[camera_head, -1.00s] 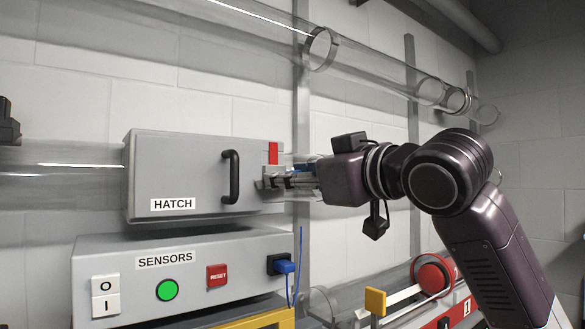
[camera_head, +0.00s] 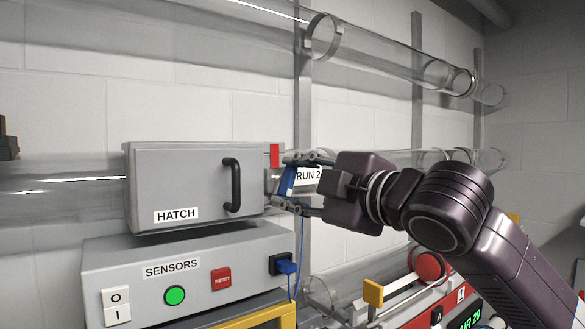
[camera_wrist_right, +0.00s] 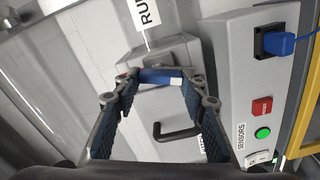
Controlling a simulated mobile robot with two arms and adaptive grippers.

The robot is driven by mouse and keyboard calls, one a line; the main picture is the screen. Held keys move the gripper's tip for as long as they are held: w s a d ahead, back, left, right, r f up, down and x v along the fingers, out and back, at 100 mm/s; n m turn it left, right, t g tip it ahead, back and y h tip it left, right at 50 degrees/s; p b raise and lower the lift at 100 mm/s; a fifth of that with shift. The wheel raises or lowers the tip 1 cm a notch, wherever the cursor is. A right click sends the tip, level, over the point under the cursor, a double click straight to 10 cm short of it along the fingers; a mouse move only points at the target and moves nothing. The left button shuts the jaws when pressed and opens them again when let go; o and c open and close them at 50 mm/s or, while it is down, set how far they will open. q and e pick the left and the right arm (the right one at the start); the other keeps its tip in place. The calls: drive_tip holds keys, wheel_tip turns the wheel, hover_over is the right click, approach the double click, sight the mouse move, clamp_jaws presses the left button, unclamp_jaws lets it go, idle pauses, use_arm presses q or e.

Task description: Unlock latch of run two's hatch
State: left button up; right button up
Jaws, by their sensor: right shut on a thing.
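The grey hatch box (camera_head: 180,185) labelled HATCH has a black handle (camera_head: 233,185) on its front and a red tab (camera_head: 274,155) at its right edge. A blue latch piece (camera_wrist_right: 160,76) sits at the box's side in the right wrist view, with a small white end. My right gripper (camera_head: 284,182) is at the box's right side, its fingers widely spaced, one above the other. It is shut on the blue piece, which spans between the fingertips; the exact contact is partly hidden. My left gripper is not in view.
Below the hatch is the sensors box (camera_head: 190,270) with a green button, red reset button, switch and blue plug (camera_head: 285,266). A RUN 2 label (camera_head: 308,175) lies behind the gripper. Clear tubes run along the wall. A red device (camera_head: 430,268) stands lower right.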

drive_tip(key=n+p, duration=0.2)
drive_tip(key=shift+n, duration=0.4)
drive_tip(key=shift+n+p, duration=0.3)
drive_tip(key=shift+n, duration=0.2)
drive_tip(key=shift+f, duration=0.15)
drive_tip(key=o, duration=1.2)
drive_tip(key=shift+c, duration=0.2)
drive_tip(key=shift+s+d, duration=0.15)
drive_tip(key=v, duration=1.1)
drive_tip(key=shift+s, duration=0.3)
drive_tip(key=shift+d, duration=0.1)
